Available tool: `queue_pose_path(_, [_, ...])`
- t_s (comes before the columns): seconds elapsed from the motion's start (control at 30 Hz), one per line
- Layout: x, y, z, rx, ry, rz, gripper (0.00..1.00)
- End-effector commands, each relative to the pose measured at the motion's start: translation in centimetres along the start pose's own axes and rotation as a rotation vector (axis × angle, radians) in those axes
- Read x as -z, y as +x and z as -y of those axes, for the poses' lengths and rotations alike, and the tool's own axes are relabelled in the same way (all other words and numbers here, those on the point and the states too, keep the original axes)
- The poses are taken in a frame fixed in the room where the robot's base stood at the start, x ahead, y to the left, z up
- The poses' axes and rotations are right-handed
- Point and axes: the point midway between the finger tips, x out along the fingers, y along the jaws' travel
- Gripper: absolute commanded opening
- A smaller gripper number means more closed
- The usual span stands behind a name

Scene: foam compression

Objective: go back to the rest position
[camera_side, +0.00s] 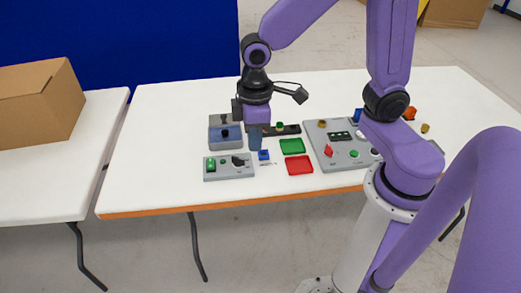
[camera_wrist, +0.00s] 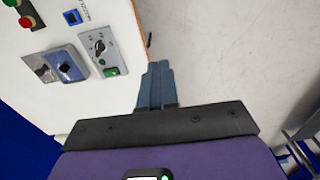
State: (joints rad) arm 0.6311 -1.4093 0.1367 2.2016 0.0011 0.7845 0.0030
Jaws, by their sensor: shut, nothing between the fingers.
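My gripper (camera_side: 255,148) is shut and empty, pointing down above the table between the grey unit and the small blue block. In the wrist view its blue-grey fingers (camera_wrist: 157,72) are together, with the floor behind them. The grey unit with a blue part (camera_side: 226,140) is left of my gripper in the side view, and it also shows in the wrist view (camera_wrist: 68,64). The grey panel with a dial and green button (camera_side: 229,170) stands near the front table edge, also in the wrist view (camera_wrist: 99,42). Whether foam is present I cannot tell.
A small blue block (camera_side: 264,155), a green tray (camera_side: 292,147) and a red tray (camera_side: 299,165) lie right of my gripper. A larger grey panel (camera_side: 325,150) is further right. The white table (camera_side: 160,130) is clear at left. A cardboard box (camera_side: 35,105) stands on another table.

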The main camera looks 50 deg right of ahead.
Motion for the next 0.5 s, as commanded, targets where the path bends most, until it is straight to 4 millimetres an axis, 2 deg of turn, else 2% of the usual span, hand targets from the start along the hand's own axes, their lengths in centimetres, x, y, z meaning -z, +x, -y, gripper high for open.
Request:
queue_pose_path(0.03, [-1.7, -0.8, 1.0, 0.001, -0.040, -0.006, 0.00])
queue_pose_path(0.1, [-4.0, -1.6, 2.1, 0.002, -0.090, -0.009, 0.00])
queue_pose_path(0.3, [-10.3, -3.1, 4.4, 0.006, -0.225, -0.012, 0.00])
queue_pose_path(0.4, [-12.6, -3.4, 5.0, 0.007, -0.274, -0.012, 0.00])
queue_pose_path(0.5, [-14.1, -3.5, 5.3, 0.008, -0.306, -0.013, 0.00])
